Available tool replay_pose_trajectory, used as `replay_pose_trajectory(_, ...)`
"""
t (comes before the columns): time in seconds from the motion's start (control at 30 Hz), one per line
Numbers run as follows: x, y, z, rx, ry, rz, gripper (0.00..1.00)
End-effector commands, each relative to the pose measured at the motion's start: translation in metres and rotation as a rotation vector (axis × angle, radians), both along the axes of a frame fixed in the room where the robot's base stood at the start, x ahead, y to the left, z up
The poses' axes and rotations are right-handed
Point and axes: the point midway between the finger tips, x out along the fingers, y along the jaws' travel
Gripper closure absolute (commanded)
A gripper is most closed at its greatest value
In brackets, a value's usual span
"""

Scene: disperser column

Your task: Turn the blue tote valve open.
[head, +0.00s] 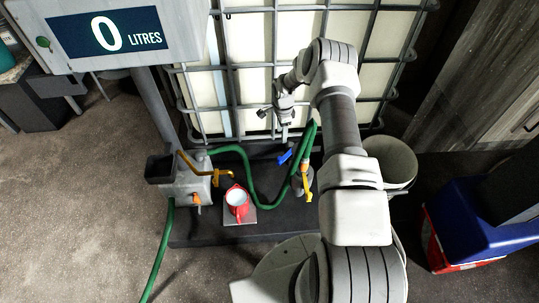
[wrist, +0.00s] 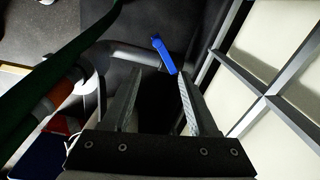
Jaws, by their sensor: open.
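The blue tote valve handle (head: 284,157) is a short lever low in front of the caged white tote (head: 255,78), beside the green hose (head: 249,178). My gripper (head: 284,130) is above the handle in the head view, pointing down. In the wrist view my gripper (wrist: 157,80) is open with nothing between its fingers. The blue handle (wrist: 164,54) shows just past the fingertips there, closest to the right fingertip. I cannot tell whether they touch. The valve body under the handle is not clearly visible.
A display (head: 112,33) reads 0 litres. A yellow lever (head: 307,187) is near the hose. A grey bin (head: 389,161) stands right of my arm. Tote cage bars (wrist: 263,88) are close on the right.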

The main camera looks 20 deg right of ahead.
Motion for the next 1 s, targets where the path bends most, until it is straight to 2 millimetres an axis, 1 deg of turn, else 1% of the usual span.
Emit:
replay_pose_trajectory(0.03,-0.002,-0.004,0.004,0.008,0.012,-0.074,0.40)
replay_pose_trajectory(0.1,-0.004,-0.007,0.008,0.017,0.026,-0.155,0.40)
replay_pose_trajectory(0.2,-0.006,-0.008,0.009,0.023,0.037,-0.215,0.40)
replay_pose_trajectory(0.27,-0.006,-0.009,0.006,0.024,0.040,-0.230,0.40)
replay_pose_trajectory(0.37,-0.007,-0.008,-0.005,0.025,0.041,-0.232,0.40)
replay_pose_trajectory(0.47,-0.007,-0.008,-0.024,0.024,0.041,-0.230,0.40)
replay_pose_trajectory(0.9,-0.007,-0.008,-0.121,0.025,0.040,-0.229,0.40)
replay_pose_trajectory(1.0,-0.007,-0.008,-0.139,0.025,0.040,-0.229,0.40)
